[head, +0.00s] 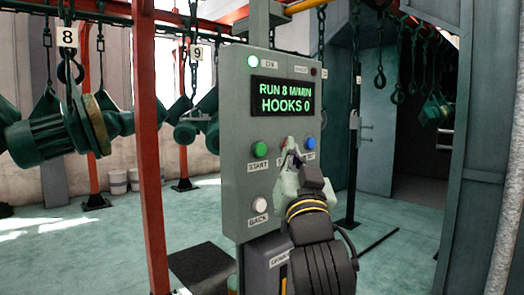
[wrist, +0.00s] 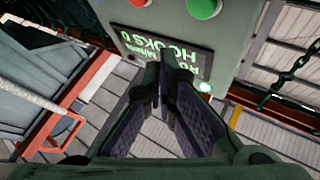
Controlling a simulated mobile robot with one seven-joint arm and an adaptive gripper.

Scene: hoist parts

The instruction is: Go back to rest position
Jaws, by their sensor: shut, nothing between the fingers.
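My gripper (head: 291,152) is shut and empty in front of the grey control panel (head: 237,125) in the head view. Its fingertips are between the green START button (head: 259,149) and the blue button (head: 309,143), hiding part of the panel there. I cannot tell whether they touch it. In the wrist view the closed fingers (wrist: 168,62) point toward the panel's display (wrist: 165,45), with a red button (wrist: 203,7) and a green button (wrist: 142,2) at the top edge. The display (head: 283,97) reads RUN 8 M/MIN, HOOKS 0.
A white BACK button (head: 259,204) sits lower on the panel, and a green lamp (head: 252,62) glows above. A red post (head: 147,150) stands to the left. Green hoist parts (head: 50,138) hang beyond it, and chain hooks (head: 380,78) hang at right. The floor (head: 395,225) right of my arm looks mostly clear.

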